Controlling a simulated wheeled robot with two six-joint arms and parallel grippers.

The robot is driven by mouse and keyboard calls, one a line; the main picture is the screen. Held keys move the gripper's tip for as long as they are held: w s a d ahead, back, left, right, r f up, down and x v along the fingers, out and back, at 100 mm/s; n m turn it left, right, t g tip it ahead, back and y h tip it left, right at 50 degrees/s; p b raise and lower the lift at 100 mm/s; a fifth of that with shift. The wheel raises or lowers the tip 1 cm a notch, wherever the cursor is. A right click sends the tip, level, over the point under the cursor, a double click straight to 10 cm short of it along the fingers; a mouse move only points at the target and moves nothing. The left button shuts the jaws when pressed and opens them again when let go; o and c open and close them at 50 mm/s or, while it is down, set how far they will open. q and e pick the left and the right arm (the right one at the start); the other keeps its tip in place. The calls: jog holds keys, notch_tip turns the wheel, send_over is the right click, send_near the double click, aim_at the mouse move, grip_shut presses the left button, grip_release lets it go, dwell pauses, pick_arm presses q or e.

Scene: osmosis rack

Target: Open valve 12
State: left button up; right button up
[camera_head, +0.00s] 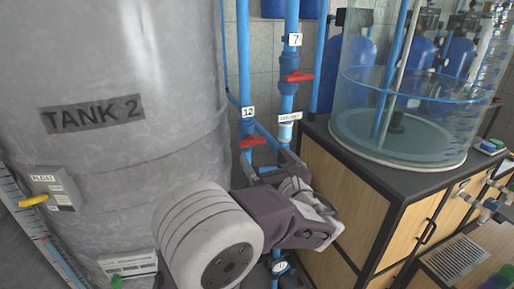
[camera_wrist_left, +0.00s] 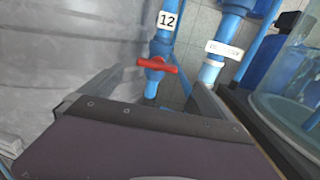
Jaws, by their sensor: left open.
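Valve 12 has a red handle (camera_head: 253,143) on a vertical blue pipe, below a white label "12" (camera_head: 248,112). The handle lies across the pipe. My left gripper (camera_head: 266,160) is open and empty, just below and in front of the handle in the head view. In the left wrist view the red handle (camera_wrist_left: 157,66) shows beyond and between the two spread fingers (camera_wrist_left: 156,82), apart from them as far as I can tell. The label "12" (camera_wrist_left: 167,20) is above it. My right gripper is not in view.
The grey Tank 2 (camera_head: 130,60) stands close on the left. A second red valve handle (camera_head: 298,77) sits under label "7" (camera_head: 294,40) on the neighbouring pipe. A wooden cabinet (camera_head: 340,200) with a clear cylinder tank (camera_head: 405,110) stands on the right.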

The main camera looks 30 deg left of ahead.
aim_at(254, 145)
pick_arm(q)
jog(key=x, duration=0.7)
jog(key=shift+s+a+f+p, duration=0.1)
jog(key=shift+a+p, duration=0.2)
jog(key=shift+p, duration=0.05)
jog(key=shift+w+a, duration=0.15)
jog(key=shift+w, duration=0.05)
jog(key=shift+w+a, duration=0.1)
jog(key=shift+a, duration=0.15)
jog(key=c, duration=1.4)
jog(key=shift+o, duration=0.2)
jog(key=shift+f+n+b, duration=0.15)
jog(key=shift+n+b, duration=8.85)
jog(key=shift+b, duration=2.2)
